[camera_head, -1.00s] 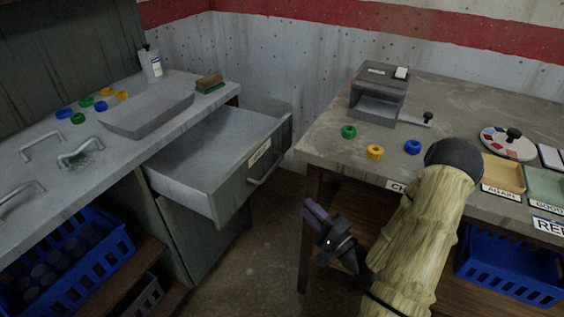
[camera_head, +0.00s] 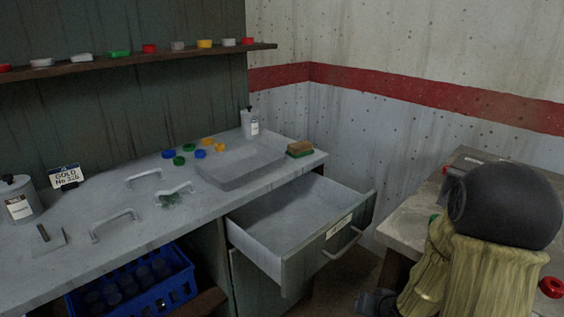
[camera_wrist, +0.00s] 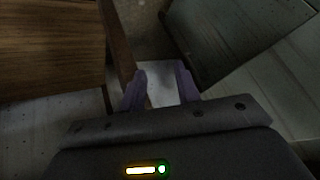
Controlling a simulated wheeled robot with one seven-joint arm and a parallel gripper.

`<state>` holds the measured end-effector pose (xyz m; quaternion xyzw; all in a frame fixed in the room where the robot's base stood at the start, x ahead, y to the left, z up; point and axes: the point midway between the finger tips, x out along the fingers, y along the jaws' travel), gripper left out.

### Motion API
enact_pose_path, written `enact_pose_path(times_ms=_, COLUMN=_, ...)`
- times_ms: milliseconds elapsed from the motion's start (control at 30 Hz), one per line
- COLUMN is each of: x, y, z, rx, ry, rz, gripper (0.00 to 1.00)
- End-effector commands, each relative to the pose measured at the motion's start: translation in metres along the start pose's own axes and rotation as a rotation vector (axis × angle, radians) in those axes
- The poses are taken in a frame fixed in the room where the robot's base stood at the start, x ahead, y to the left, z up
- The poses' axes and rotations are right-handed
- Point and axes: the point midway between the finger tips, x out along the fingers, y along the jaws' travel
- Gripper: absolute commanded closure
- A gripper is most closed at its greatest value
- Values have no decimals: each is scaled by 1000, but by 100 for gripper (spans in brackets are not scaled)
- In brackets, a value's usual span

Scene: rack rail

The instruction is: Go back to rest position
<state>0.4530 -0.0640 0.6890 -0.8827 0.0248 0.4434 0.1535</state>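My gripper (camera_wrist: 160,82) shows in the wrist view with its two purple fingers apart. I see nothing held between them, only a pale patch beyond. In the head view my arm (camera_head: 480,265) fills the lower right, its dark rounded joint in front of the right-hand table. A dark part at the bottom edge may be my wrist; the fingertips are hidden or out of frame there. The drawer (camera_head: 300,215) under the left counter is pulled open and looks empty.
The counter (camera_head: 100,210) holds a shallow tray (camera_head: 240,168), several coloured rings, metal handles, a sponge (camera_head: 300,148) and bottles. A blue crate (camera_head: 150,285) sits below. A shelf (camera_head: 130,56) runs above. The open drawer juts into the gap before the right table (camera_head: 410,220).

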Motion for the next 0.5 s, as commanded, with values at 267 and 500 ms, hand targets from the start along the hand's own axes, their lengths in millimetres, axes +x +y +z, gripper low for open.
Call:
enact_pose_path(times_ms=267, x=-54, y=-23, z=17, rx=-176, ry=-179, rz=165, gripper=68)
enact_pose_path(times_ms=500, x=-94, y=-46, z=41, rx=-243, ry=-317, rz=178, gripper=68)
